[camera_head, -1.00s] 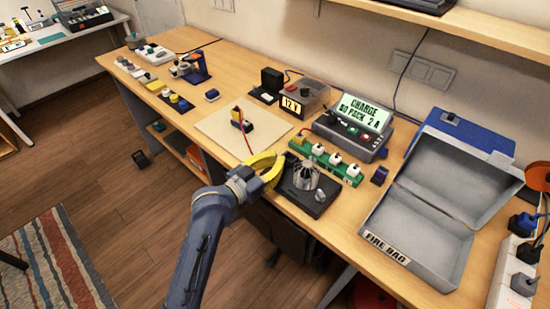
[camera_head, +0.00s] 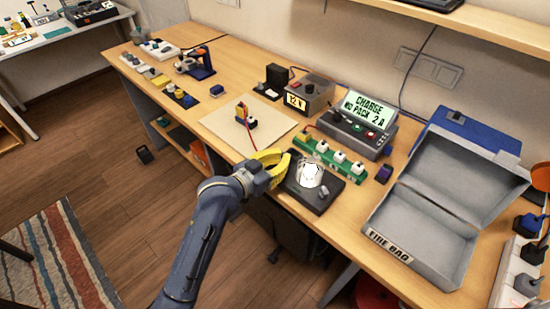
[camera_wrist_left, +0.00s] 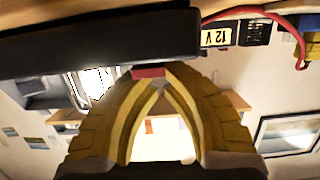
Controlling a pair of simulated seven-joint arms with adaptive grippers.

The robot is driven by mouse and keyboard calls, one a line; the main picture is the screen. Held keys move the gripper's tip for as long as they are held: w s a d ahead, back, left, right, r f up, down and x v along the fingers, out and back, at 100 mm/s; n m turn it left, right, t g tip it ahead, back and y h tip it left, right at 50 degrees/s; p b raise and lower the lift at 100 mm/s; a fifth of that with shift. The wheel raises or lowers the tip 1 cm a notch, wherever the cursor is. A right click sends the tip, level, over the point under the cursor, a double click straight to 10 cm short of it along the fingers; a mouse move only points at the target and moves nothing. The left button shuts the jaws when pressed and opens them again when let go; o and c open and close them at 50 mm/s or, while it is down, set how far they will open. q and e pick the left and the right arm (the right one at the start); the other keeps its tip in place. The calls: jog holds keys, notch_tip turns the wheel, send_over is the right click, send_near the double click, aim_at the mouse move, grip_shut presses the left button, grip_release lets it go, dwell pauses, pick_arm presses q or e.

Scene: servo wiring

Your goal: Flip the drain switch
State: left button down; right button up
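The drain unit is a black slab (camera_head: 326,193) at the front edge of the bench, with a glowing white lamp (camera_head: 309,174) and a small grey knob (camera_head: 321,194) on top. In the left wrist view, which is upside down, the dark slab (camera_wrist_left: 100,42) fills the upper left, and the lit lamp (camera_wrist_left: 97,82) shows beside it. A small red part (camera_wrist_left: 147,72), perhaps the switch, lies at the slab's edge by my fingertips. My left gripper (camera_head: 284,162) has its yellow fingers together at the slab's left side. Contact with the red part is unclear. My right gripper is out of view.
A green strip with white plugs (camera_head: 328,158) and the charger (camera_head: 350,133) stand behind the slab. The open grey fire bag box (camera_head: 430,225) is at right. A mat (camera_head: 220,126) with a pack and red lead lies left of the gripper.

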pick_arm(q)
jog(key=shift+r, duration=0.6)
jog(key=r, duration=0.2)
jog(key=shift+w+d+r, duration=0.15)
jog(key=shift+w+r, duration=0.05)
jog(key=shift+r, duration=0.2)
jog(key=r+v, duration=0.1)
jog(key=v, duration=0.9)
jog(key=shift+w+r, duration=0.1)
jog(key=shift+d, duration=0.1)
